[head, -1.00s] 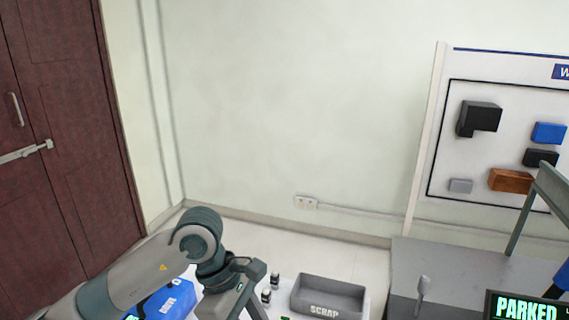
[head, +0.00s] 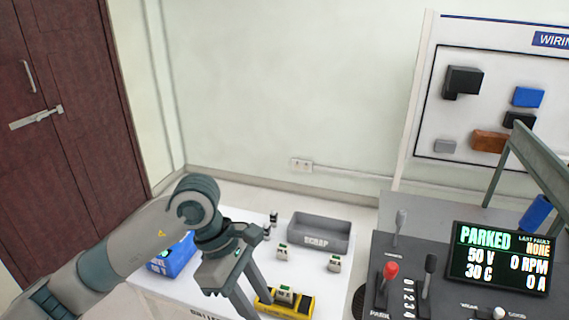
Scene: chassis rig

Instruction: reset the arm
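My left arm comes in from the lower left of the head view. My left gripper (head: 250,302) points down over the white table, with its two fingers apart. Its fingertips reach the bottom of the picture beside a yellow and black block (head: 297,306), and I cannot tell whether they touch it. My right arm and gripper are not in view.
A grey SCRAP bin (head: 318,238) stands on the white table (head: 190,290), with small white-and-green parts (head: 334,263) in front. A blue box (head: 172,262) is behind my arm. At right are a control console with red-knobbed lever (head: 390,270), a PARKED screen (head: 497,258) and a wiring board (head: 480,100).

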